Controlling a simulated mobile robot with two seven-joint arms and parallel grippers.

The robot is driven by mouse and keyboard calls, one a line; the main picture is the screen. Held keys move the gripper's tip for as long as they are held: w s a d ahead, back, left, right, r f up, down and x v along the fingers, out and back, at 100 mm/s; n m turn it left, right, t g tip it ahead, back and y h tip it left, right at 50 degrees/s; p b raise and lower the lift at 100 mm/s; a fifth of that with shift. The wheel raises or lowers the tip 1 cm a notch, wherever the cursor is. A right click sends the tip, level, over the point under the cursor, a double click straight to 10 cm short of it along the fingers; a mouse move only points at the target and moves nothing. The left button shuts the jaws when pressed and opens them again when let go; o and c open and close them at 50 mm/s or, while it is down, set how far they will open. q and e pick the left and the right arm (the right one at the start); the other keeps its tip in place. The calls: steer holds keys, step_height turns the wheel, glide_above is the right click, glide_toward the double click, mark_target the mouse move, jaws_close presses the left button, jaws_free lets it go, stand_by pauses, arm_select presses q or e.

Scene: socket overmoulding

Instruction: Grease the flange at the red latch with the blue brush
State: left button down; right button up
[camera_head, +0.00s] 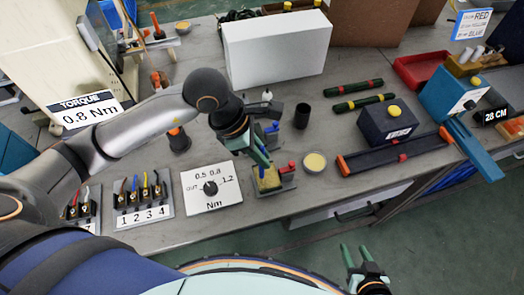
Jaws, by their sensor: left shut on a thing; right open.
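My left gripper (266,161) points down over the yellowish block (268,183) on a small grey stand. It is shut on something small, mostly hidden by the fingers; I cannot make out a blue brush. The red latch (291,165) stands at the right of this block, just beside the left fingertips. Whether the held thing touches the flange there cannot be told. A round dish of pale yellow paste (315,161) sits to the right. My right gripper (357,256) is open and empty, low in front of the table.
A dial board (209,205) and a numbered plug board (143,218) lie left of the stand. A blue latch (272,128) stands behind. A dark box with a yellow knob (388,125), a rail (390,155), a black cup (302,115) and a white box (275,50) are around.

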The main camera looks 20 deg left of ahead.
arm_select(q)
steer(key=shift+f+b, duration=0.5)
steer(key=shift+b, duration=0.05)
stand_by(0.6)
steer(key=shift+w+a, duration=0.1)
steer(key=shift+s+d+b, duration=0.3)
steer(key=shift+s+b, duration=0.15)
steer(key=shift+b, duration=0.5)
stand_by(1.0)
steer(key=shift+w, duration=0.1)
steer(key=shift+b, duration=0.5)
stand_by(0.5)
steer(key=shift+r, duration=0.15)
